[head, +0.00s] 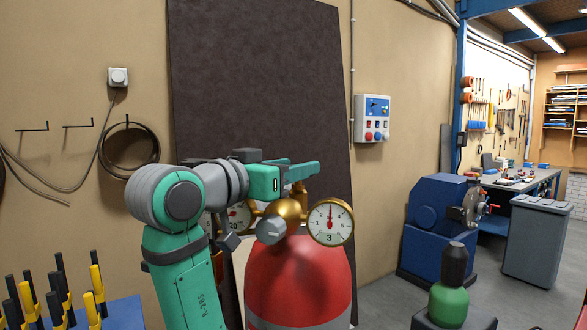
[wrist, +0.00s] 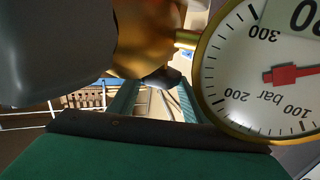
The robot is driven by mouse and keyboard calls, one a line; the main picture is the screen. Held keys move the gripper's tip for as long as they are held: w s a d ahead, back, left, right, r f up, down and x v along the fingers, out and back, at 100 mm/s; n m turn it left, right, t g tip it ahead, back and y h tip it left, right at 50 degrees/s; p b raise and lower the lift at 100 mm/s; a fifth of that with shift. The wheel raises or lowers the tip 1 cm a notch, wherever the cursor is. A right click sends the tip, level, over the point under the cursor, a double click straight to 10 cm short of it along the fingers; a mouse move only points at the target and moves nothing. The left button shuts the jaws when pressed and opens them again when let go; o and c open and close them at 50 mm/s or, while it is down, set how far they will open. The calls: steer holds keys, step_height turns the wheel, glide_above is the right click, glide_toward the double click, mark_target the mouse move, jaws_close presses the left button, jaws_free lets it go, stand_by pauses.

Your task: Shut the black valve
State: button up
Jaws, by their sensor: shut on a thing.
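A red gas cylinder (head: 298,280) carries a brass regulator (head: 288,207) with two round gauges. A grey knob (head: 271,230) sits on the front of the regulator. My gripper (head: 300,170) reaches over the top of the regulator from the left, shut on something. In the wrist view its two green fingers (wrist: 155,103) run toward a small dark part (wrist: 163,78) behind the brass body, apparently the black valve. The brass hides most of that part, and the head view does not show it clearly.
A dark panel (head: 262,90) leans on the wall behind the cylinder. A green bottle with a dark top (head: 449,303) stands at the lower right. A blue machine (head: 436,228) and a grey bin (head: 536,242) are farther right. Yellow and black handled tools (head: 96,283) stand at lower left.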

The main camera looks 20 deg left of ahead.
steer(key=shift+a+m+h, duration=0.1)
steer(key=shift+m+h, duration=0.3)
steer(key=shift+h, duration=0.2)
steer(key=o, duration=1.1)
steer(key=shift+c, duration=0.2)
steer(key=shift+s, duration=0.1)
steer(key=v, duration=1)
steer(key=shift+s+a+r, duration=0.15)
steer(key=shift+s, duration=0.15)
